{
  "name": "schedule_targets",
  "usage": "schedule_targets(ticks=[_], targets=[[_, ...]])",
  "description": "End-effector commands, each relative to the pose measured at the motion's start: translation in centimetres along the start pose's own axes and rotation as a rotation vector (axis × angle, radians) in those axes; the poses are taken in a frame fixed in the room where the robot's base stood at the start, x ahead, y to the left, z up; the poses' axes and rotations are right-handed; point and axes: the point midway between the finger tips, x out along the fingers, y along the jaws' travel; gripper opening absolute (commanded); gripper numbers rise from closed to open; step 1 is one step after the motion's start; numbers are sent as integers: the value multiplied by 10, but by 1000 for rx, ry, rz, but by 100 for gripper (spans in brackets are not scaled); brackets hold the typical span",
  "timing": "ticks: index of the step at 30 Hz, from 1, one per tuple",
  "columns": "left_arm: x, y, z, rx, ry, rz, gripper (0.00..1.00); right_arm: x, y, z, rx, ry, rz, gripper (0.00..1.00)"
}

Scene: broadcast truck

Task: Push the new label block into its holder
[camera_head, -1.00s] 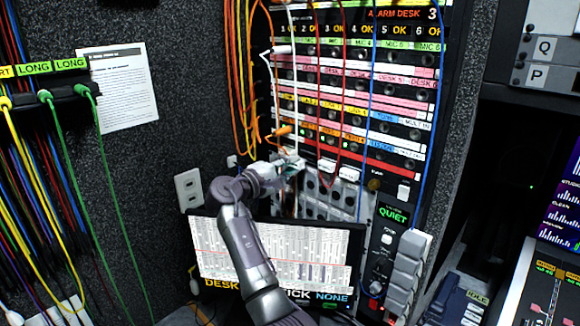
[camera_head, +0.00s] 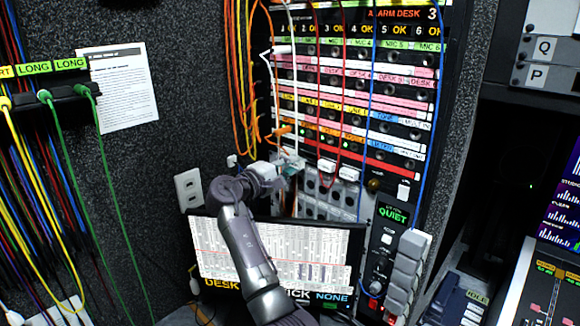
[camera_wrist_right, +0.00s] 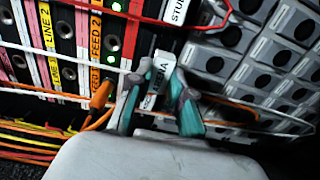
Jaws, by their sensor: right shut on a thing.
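My right gripper (camera_head: 291,168) is at the lower left of the patch panel (camera_head: 350,100). In the right wrist view its two teal-padded fingers (camera_wrist_right: 160,98) are shut on a small white label block (camera_wrist_right: 161,72) with dark lettering, only partly readable. The block is upright between the fingertips, close to the panel front. Its holder is hidden behind the gripper and block, so I cannot tell how far in the block sits. Another white label block (camera_wrist_right: 177,10) is in the panel nearby. My left gripper is not in view.
An orange plug (camera_wrist_right: 101,95) and its cable are just left of the fingers. White, red and orange cords cross the panel front. Grey socket modules (camera_wrist_right: 255,55) lie to the right.

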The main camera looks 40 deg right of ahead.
Motion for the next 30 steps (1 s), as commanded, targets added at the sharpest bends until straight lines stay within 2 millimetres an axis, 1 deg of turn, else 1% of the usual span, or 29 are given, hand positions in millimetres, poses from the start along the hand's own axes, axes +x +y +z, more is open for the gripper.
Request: schedule_targets(ticks=[30], targets=[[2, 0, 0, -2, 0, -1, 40, 26, 0, 0, 0, -1, 0, 0]])
